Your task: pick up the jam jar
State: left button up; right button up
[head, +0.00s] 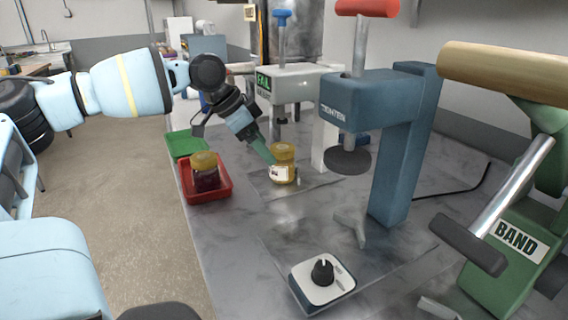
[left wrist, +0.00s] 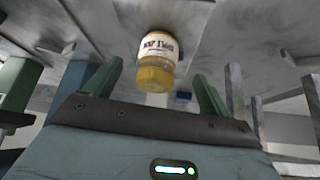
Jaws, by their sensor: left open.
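A jar with a yellow lid, amber sides and a white label (head: 282,172) stands upright on the table, near the fail-marked machine. My left gripper (head: 270,158) comes down at a slant beside it, open, and its finger partly covers the jar's left side. In the left wrist view the same jar (left wrist: 157,62) appears between the two spread fingers, upside down in the picture; whether they touch it I cannot tell. A second jar (head: 206,176) with a yellow lid and dark purple contents stands in the red tray (head: 222,196). My right gripper is not in view.
A green tray (head: 184,142) lies behind the red one. A blue-grey press (head: 398,150) stands right of the jar, a green band machine (head: 510,255) at the right edge. A dial box (head: 322,284) sits at the front. A grey fail-marked machine (head: 300,84) stands behind.

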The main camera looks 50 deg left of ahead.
aim_at(279, 161)
pick_arm(q)
jog(key=shift+w+d+f, duration=0.15)
jog(key=shift+w+f, duration=0.1)
jog(key=shift+f, duration=0.25)
jog(key=shift+w+d+f, duration=0.1)
jog(key=shift+w+f, duration=0.15)
jog(key=shift+f, duration=0.05)
jog(key=shift+b+x, duration=0.55)
jog(key=shift+x, duration=1.75)
jog(key=shift+w+d+r, duration=0.15)
jog(key=shift+r, duration=0.05)
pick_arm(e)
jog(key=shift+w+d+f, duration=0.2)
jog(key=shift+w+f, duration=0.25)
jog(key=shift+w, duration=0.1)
pick_arm(q)
jog(key=shift+c, duration=0.4)
jog(key=c, duration=1.3)
jog(key=shift+c, duration=0.2)
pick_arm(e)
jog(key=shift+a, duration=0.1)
pick_arm(q)
jog(key=shift+r, duration=0.15)
